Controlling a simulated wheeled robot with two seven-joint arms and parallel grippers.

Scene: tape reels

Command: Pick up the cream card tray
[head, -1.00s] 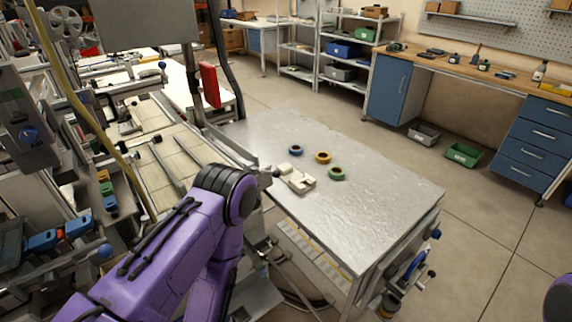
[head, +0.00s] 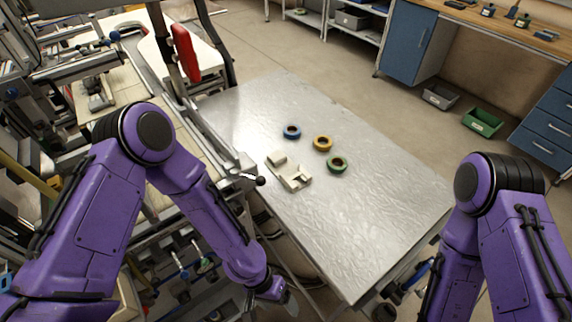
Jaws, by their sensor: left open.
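The cream card tray (head: 290,172) lies on the metal table (head: 345,228), near its left edge. It is a small, pale, notched piece. My left gripper (head: 288,304) is low at the bottom of the head view, below and in front of the table's near left edge, well apart from the tray. It is open and only its tip area shows. My right arm shows at the right, but its gripper is out of the picture.
A black-knobbed lever (head: 260,181) sticks out at the table's left edge. The table's right and near parts are clear.

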